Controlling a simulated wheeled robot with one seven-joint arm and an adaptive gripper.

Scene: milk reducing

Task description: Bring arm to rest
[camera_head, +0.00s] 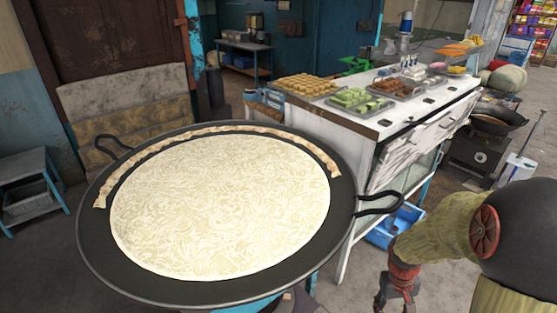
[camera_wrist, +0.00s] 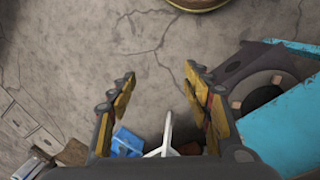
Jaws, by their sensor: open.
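My arm shows at the lower right of the head view, bent, with my gripper (camera_head: 397,290) hanging low beside the big pan. In the wrist view my gripper (camera_wrist: 160,92) has its two yellow fingers spread wide apart with nothing between them. The fingers point over cracked grey floor (camera_wrist: 150,50). The fingertips touch nothing that I can see.
A large dark pan (camera_head: 95,235) with pale milk (camera_head: 220,210) and a pale strip along its back rim fills the left. A white counter (camera_head: 345,150) with food trays stands behind. A dark wok (camera_head: 497,121) is at right. Open floor lies at lower right.

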